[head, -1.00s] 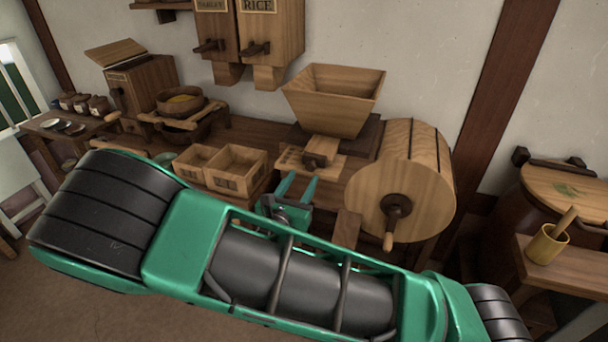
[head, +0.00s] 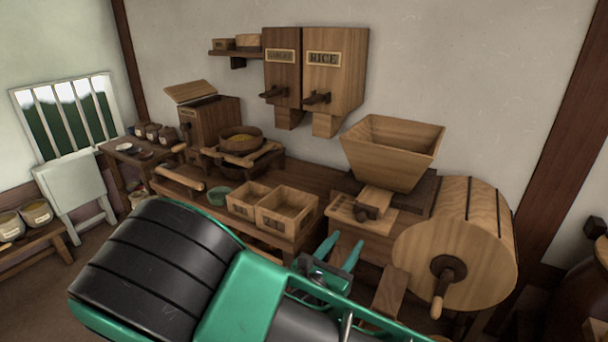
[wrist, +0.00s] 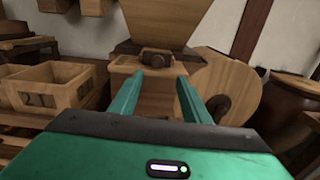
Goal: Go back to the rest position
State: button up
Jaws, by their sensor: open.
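My gripper (head: 338,252) is open and empty, with its two green fingers apart. In the head view it is in front of the wooden bench, between the open wooden boxes and the round wooden drum. In the wrist view the fingers (wrist: 163,92) point at the wooden mill under the hopper and touch nothing that I can see. My green and black arm covers the lower part of the head view and hides the floor and part of the bench front.
Two open boxes (head: 286,211) stand on the bench left of my gripper. The hopper (head: 392,152) and the drum with a crank (head: 462,240) are on the right. The rice dispenser (head: 336,75) hangs on the wall. A window (head: 66,115) is at the far left.

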jog(key=s+d+m+g, duration=0.4)
jog(key=d+m+g, duration=0.3)
jog(key=d+m, duration=0.3)
jog(key=s+d+m+g, duration=0.5)
jog(key=d+m+g, duration=0.15)
jog(key=d, duration=0.55)
jog(key=s+d+r+m+y, duration=0.1)
jog(key=s+r+m+y, duration=0.3)
jog(key=s+m, duration=0.5)
jog(key=s+d+r+m+y, duration=0.2)
jog(key=s+r+m+y, duration=0.3)
jog(key=s+m+y, duration=0.2)
jog(key=s+m, duration=0.2)
jog(key=s, duration=0.1)
jog(key=shift+s+g, duration=0.35)
jog(key=shift+s, duration=0.05)
jog(key=shift+w+f, duration=0.25)
jog(key=shift+w, duration=0.35)
